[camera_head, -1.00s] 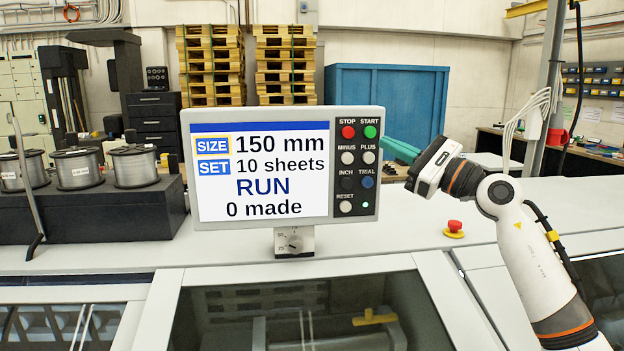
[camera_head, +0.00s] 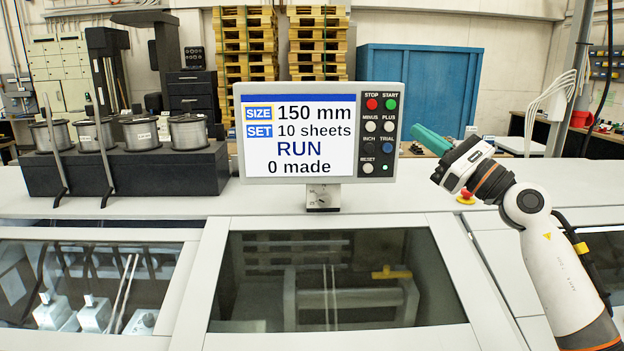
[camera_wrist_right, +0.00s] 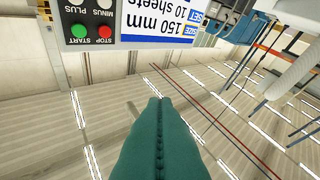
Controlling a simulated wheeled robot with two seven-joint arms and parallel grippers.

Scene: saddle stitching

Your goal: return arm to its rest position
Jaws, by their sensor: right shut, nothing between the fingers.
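My right gripper (camera_head: 430,140) is in the head view, to the right of the control panel (camera_head: 318,189). Its teal fingers are shut and empty, tilted up to the left and apart from the buttons. In the right wrist view the shut teal fingers (camera_wrist_right: 160,125) point up the picture, and the panel (camera_wrist_right: 150,22) appears upside down at the top. The panel screen (camera_head: 299,139) reads 150 mm, 10 sheets, RUN and 0 made. My left gripper is not in view.
A red emergency button (camera_head: 466,196) sits on the machine top behind my right wrist. Several wire spools (camera_head: 140,133) stand on a black block (camera_head: 150,172) at the left. The machine top between block and panel is clear. A blue cabinet (camera_head: 425,85) and pallets (camera_head: 318,45) stand behind.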

